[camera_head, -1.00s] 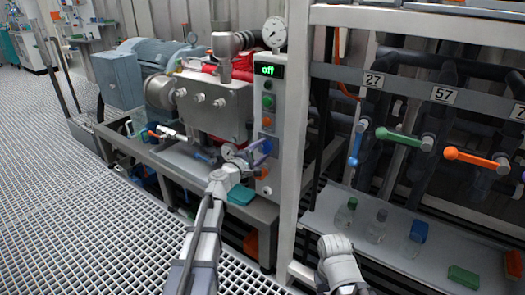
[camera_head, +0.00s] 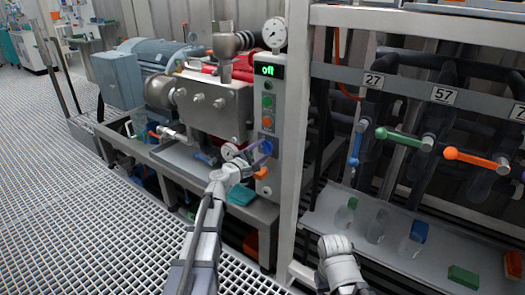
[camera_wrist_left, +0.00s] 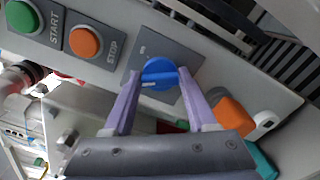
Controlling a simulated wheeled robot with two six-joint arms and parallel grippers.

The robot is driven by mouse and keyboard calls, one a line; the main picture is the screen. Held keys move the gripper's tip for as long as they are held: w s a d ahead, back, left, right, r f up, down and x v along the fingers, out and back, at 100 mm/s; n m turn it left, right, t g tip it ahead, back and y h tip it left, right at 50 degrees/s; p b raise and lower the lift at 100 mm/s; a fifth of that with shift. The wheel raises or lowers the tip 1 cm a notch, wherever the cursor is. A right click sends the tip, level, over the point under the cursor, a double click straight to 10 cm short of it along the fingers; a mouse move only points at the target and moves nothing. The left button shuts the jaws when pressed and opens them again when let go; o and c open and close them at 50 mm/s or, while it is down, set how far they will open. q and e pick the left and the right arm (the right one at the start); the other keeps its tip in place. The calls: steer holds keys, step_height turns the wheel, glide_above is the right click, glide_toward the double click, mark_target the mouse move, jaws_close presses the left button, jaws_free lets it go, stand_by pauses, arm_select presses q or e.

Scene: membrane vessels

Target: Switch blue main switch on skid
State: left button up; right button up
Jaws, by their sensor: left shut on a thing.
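The blue main switch (camera_wrist_left: 160,74) is a round knob on a grey plate of the skid's control panel. It also shows in the head view (camera_head: 266,146), partly covered by my gripper. My left gripper (camera_wrist_left: 160,80) has its lavender fingers on either side of the knob and is shut on it. In the head view the left gripper (camera_head: 261,154) reaches the panel from the lower left. The panel's green display (camera_head: 269,71) reads "off". My right arm shows at the bottom centre of the head view; its gripper fingers are not visible.
Green START (camera_wrist_left: 22,17) and orange STOP (camera_wrist_left: 85,41) buttons sit beside the switch. An orange part (camera_wrist_left: 232,115) is close to one finger. A white frame post (camera_head: 292,130) stands right of the panel. Pump and pipework (camera_head: 215,105) are to the left.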

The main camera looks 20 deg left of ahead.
arm_select(q)
steer(key=o, duration=1.4)
steer(key=shift+c, duration=0.2)
steer(key=shift+s, duration=0.1)
steer(key=v, duration=0.7)
steer(key=shift+s+a, duration=0.15)
steer(key=shift+s, duration=0.1)
